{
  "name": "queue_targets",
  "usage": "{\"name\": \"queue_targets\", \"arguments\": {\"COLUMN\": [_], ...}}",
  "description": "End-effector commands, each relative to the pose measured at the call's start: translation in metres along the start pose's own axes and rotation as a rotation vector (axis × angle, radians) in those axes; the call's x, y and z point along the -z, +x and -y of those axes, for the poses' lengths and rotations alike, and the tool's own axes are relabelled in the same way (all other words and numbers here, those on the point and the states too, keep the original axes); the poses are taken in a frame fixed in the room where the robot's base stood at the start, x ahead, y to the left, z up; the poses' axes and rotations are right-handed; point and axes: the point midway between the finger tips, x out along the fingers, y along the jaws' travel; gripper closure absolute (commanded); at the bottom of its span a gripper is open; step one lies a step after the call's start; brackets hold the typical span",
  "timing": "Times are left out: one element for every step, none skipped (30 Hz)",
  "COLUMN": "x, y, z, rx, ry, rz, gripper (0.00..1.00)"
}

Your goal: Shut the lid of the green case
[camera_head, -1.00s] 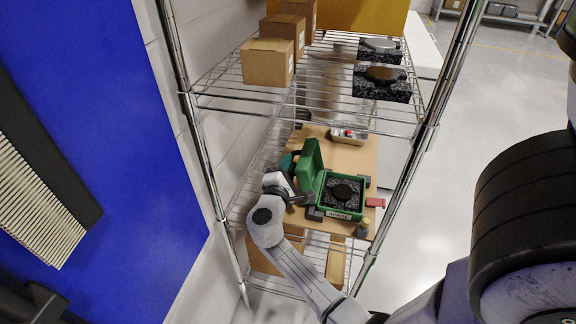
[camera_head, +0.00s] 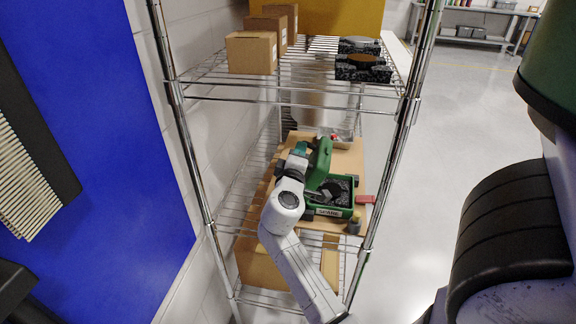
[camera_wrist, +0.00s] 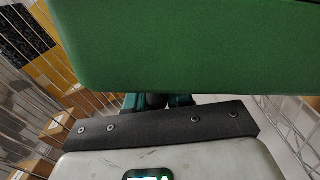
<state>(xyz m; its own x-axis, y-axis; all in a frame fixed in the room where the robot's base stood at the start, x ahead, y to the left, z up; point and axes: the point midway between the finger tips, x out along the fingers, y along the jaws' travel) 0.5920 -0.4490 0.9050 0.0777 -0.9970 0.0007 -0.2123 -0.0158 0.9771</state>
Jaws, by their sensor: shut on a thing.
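The green case (camera_head: 349,212) stands open on the wooden board of the lower shelf, with a black foam insert and a dark item in it. The lid also fills the top of the wrist view (camera_wrist: 180,45). My gripper (camera_head: 301,150), with teal fingers, is at the lid's upper left side. The fingers also show in the wrist view (camera_wrist: 157,101), shut, against the lid's near edge. The lid hides their tips, so the exact grip is hard to see.
Wire shelf posts (camera_head: 388,150) flank the shelf, and the upper wire shelf (camera_head: 300,92) lies above. Cardboard boxes (camera_head: 250,53) and black foam blocks (camera_head: 362,69) stand on it. A red item (camera_head: 365,199) and a small grey-yellow item (camera_head: 354,225) lie beside the case.

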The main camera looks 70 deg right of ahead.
Motion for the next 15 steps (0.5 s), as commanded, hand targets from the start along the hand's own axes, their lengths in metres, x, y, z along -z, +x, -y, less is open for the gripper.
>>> {"name": "queue_targets", "arguments": {"x": [-0.007,-0.011,-0.015,-0.018,-0.022,-0.026,-0.029,-0.033,-0.038,-0.041,-0.045,-0.049,-0.053,-0.056,-0.061], "y": [0.0,0.0,0.0,0.0,0.0,0.0,0.0,0.0,0.0,0.0,0.0,0.0,0.0,0.0,0.0], "z": [0.0,-0.001,-0.003,-0.004,-0.005,-0.006,-0.007,-0.008,-0.009,-0.009,-0.01,-0.01,-0.01,-0.01,-0.01], "rx": [-0.005,-0.004,-0.005,-0.004,-0.005,-0.005,-0.005,-0.005,-0.005,-0.005,-0.006,-0.005,-0.006,-0.005,-0.006], "ry": [0.046,0.075,0.112,0.141,0.17,0.208,0.237,0.266,0.303,0.333,0.36,0.399,0.427,0.455,0.493], "rz": [0.002,0.002,0.002,0.002,0.002,0.001,0.002,0.002,0.002,0.002,0.002,0.002,0.002,0.001,0.001], "gripper": [1.0,1.0,1.0,1.0,1.0,1.0,1.0,1.0,1.0,1.0,1.0,1.0,1.0,1.0,1.0]}}
